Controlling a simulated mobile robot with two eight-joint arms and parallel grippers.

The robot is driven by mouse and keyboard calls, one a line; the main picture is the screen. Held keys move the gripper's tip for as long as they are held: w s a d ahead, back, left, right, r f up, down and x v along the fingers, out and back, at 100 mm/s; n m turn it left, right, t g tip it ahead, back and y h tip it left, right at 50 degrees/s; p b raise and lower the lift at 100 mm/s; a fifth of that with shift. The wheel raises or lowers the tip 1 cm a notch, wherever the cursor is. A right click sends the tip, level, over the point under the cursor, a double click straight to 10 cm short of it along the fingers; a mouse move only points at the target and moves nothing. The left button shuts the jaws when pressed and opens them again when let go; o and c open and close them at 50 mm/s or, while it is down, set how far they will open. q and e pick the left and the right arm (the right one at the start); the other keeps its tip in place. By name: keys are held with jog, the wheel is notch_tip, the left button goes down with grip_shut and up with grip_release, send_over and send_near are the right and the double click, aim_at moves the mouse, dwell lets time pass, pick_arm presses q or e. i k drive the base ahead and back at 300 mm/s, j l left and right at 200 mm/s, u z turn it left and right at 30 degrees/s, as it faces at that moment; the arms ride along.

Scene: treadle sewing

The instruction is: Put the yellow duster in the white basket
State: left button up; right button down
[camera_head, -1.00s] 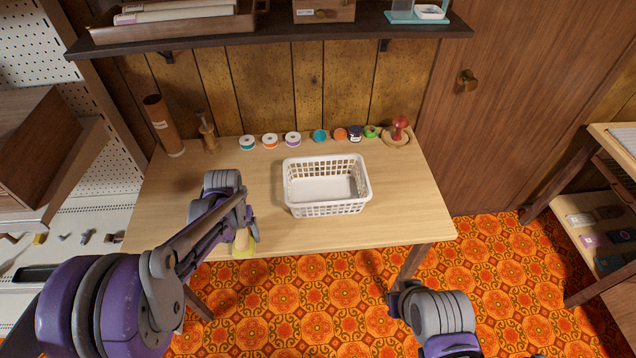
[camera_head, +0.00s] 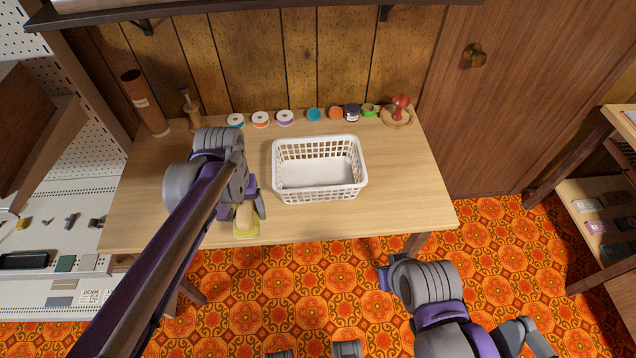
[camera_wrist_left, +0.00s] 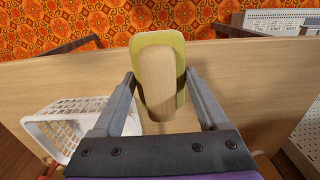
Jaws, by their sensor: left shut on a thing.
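The yellow duster (camera_head: 246,229) has a pale wooden block handle on a yellow-green pad. It is at the table's front edge, left of the basket. My left gripper (camera_head: 248,208) is shut on its wooden handle; in the left wrist view the duster (camera_wrist_left: 178,50) sits between the two fingers. I cannot tell whether the pad touches the table. The white basket (camera_head: 319,194) stands upright on the table, looks empty, and shows at the left of the wrist view (camera_wrist_left: 62,128). My right gripper (camera_head: 388,279) hangs in front of the table over the floor; its fingers are not clear.
The wooden table (camera_head: 410,190) is bare right of the basket. Several ribbon spools (camera_head: 261,119), a red-knobbed stamp (camera_head: 400,106) and a brown tube (camera_head: 147,104) line its back edge. A dark shelf (camera_head: 270,6) hangs above the table.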

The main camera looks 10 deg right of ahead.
aim_at(318, 180)
jog(key=i+l, duration=0.3)
jog(key=l, duration=0.15)
jog(key=i+l, duration=0.25)
jog(key=l, duration=0.2)
